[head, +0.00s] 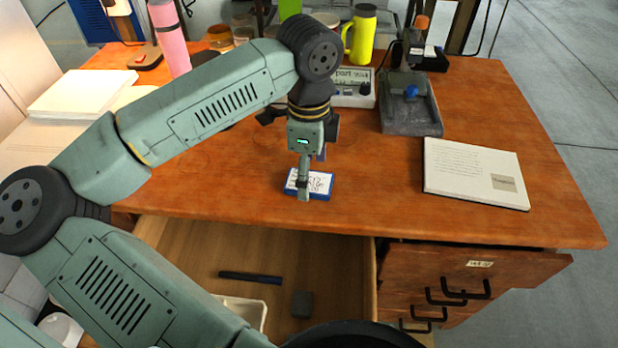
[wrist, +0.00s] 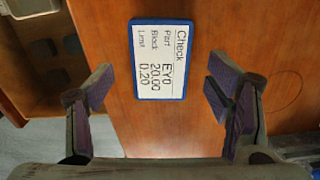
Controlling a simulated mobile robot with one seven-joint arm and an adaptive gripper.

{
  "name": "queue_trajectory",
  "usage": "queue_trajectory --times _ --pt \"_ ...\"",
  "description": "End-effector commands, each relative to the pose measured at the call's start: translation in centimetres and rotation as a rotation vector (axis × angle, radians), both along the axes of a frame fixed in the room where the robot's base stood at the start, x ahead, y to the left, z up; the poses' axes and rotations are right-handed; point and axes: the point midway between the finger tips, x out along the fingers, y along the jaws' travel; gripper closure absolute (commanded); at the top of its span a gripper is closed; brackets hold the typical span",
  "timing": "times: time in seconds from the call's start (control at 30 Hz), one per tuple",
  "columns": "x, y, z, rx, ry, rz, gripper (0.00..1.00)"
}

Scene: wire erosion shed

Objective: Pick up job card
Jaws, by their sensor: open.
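The job card (head: 318,184) is a small white card with a blue border and dark writing. It lies flat on the wooden desk near its front edge. In the wrist view the card (wrist: 159,60) reads "Check Part EY0" with further lines, and lies ahead of and between the fingers. My gripper (head: 305,188) is above the card in the head view, and one finger hides part of it. In the wrist view my gripper (wrist: 160,92) is open, with a purple-padded finger on each side and nothing between them touching the card.
An open drawer (head: 190,235) below the desk's front edge holds a dark marker (head: 250,277) and a grey block (head: 302,304). A white booklet (head: 475,172) lies to the right. A grey stand (head: 411,115), pink bottle (head: 170,38) and yellow-green mug (head: 361,35) stand farther back.

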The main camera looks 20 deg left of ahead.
Motion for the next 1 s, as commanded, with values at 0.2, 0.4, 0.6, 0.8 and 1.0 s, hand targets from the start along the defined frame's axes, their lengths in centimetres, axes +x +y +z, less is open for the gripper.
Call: queue_trajectory --times 0.2,0.4,0.6,0.8,1.0 --pt "0.0 0.0 -1.6 0.001 -0.002 0.001 0.27" --pt "0.0 0.1 -1.6 0.001 -0.002 0.001 0.28" --pt "0.0 0.1 -1.6 0.001 -0.002 0.001 0.41" --pt "0.0 0.1 -1.6 0.001 -0.001 0.001 0.55" --pt "0.0 0.1 -1.6 0.001 -0.001 0.001 0.68"
